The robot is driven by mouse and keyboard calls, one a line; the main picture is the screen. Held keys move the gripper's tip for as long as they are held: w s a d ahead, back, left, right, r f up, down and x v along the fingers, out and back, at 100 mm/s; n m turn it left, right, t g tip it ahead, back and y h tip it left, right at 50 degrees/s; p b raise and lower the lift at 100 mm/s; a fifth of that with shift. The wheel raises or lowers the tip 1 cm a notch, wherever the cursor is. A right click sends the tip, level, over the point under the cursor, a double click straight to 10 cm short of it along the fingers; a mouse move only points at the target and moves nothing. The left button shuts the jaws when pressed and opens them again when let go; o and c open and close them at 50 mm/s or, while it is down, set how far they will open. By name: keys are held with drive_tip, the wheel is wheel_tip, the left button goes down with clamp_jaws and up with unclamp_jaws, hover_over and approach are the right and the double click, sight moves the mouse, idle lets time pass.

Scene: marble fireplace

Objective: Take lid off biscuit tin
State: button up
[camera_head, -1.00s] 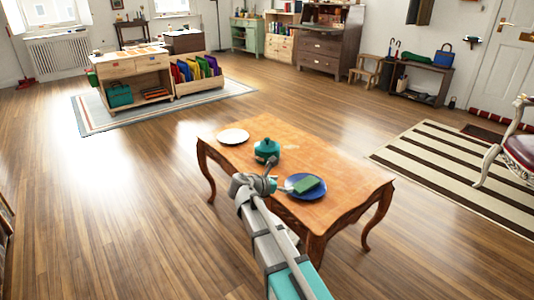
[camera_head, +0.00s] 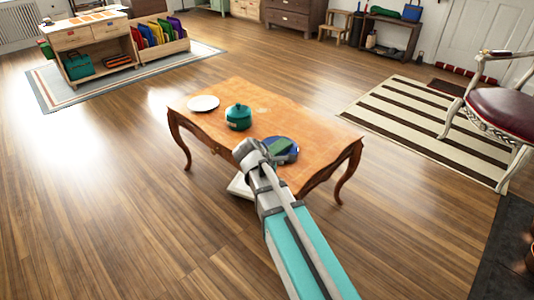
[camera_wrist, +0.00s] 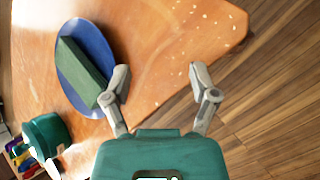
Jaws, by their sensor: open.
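The biscuit tin (camera_head: 238,117) is a round teal pot with its knobbed lid on, standing upright toward the middle of the wooden table. A teal form at the lower left of the wrist view (camera_wrist: 45,135) looks like the same tin, partly cut off. My gripper (camera_wrist: 160,80) is open and empty above the table's edge, with bare wood between its fingers. It is beside the blue plate, apart from the tin. In the head view my arm hides the fingers.
A blue plate (camera_wrist: 103,48) holds a green block (camera_wrist: 82,72) near the gripper's left finger. A white plate (camera_head: 203,103) lies beyond the tin. The table (camera_head: 300,123) has bare wood to the right. A chair (camera_head: 500,112) stands at the right.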

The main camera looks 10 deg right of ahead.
drive_tip(key=s+m+y, duration=0.1)
drive_tip(key=s+m, duration=0.1)
drive_tip(key=s+d+m+g+y+p, duration=0.1)
drive_tip(key=s+m, duration=0.1)
drive_tip(key=s+m+g+y+p, duration=0.1)
drive_tip(key=s+m, duration=0.1)
drive_tip(key=shift+s+d+f, duration=0.15)
drive_tip(key=shift+s+d, duration=0.15)
drive_tip(key=shift+d, duration=0.05)
drive_tip(key=s+m+g+y+p, duration=0.1)
drive_tip(key=s+m+y+p, duration=0.1)
drive_tip(key=s+m+y, duration=0.2)
drive_tip(key=shift+s+a+r+m, duration=0.45)
drive_tip(key=shift+s+m, duration=1.15)
drive_tip(key=shift+m, duration=0.6)
